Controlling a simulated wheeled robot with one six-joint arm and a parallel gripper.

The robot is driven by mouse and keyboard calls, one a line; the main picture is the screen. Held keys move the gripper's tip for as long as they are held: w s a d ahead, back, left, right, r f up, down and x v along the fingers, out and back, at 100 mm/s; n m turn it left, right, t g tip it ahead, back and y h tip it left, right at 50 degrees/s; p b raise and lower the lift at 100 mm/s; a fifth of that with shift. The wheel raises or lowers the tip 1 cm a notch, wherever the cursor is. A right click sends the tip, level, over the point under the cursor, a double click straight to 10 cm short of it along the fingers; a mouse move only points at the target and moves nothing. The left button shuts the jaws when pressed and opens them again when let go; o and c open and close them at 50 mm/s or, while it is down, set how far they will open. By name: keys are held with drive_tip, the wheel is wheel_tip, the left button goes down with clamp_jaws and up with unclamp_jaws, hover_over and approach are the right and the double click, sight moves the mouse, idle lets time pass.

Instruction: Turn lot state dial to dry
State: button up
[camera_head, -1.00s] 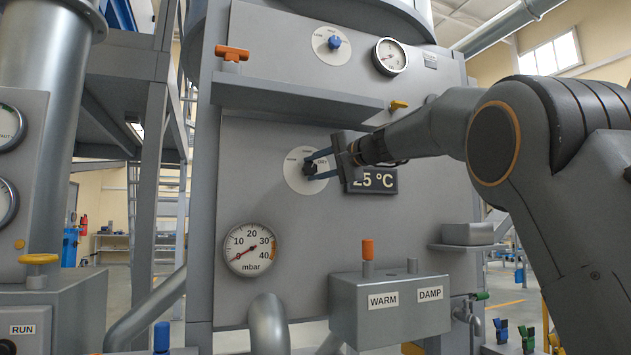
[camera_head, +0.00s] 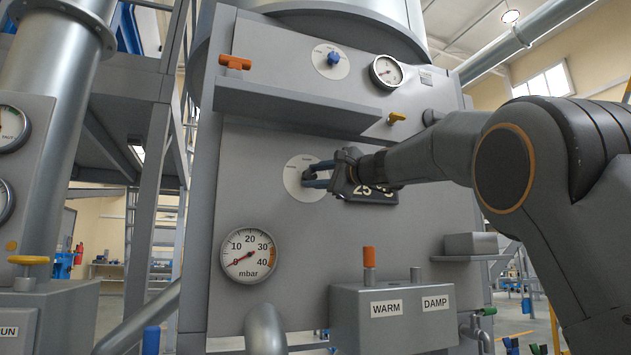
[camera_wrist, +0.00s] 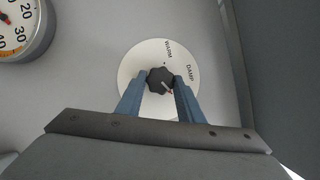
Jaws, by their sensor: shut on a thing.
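The lot state dial is a dark knob (camera_wrist: 160,80) on a round white plate (camera_wrist: 133,68). WARM and DAMP show on the plate in the wrist view; any other label is hidden or unreadable. A light and reddish mark on the knob points down and right in the wrist view, below the DAMP label. My gripper (camera_wrist: 160,88) is shut on the knob, with one blue-grey finger on each side. In the head view the white dial plate (camera_head: 293,178) sits mid-panel, and my gripper (camera_head: 309,175) reaches it from the right, covering part of the plate.
A grey shelf (camera_head: 290,105) juts out above the dial. A display (camera_head: 372,195) is partly behind my gripper. A pressure gauge (camera_head: 247,254) is below left. A box labelled WARM and DAMP (camera_head: 395,315) with an orange-topped lever (camera_head: 369,258) stands below. A blue knob (camera_head: 334,58) is higher up.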

idle(0.3)
drive_tip(key=o, duration=1.1)
drive_tip(key=shift+d, duration=0.1)
drive_tip(key=b+v, duration=0.1)
drive_tip(key=v, duration=0.6)
drive_tip(key=shift+s+d+f+b, duration=0.1)
drive_tip(key=shift+s+d+b, duration=0.1)
drive_tip(key=shift+s+b, duration=0.1)
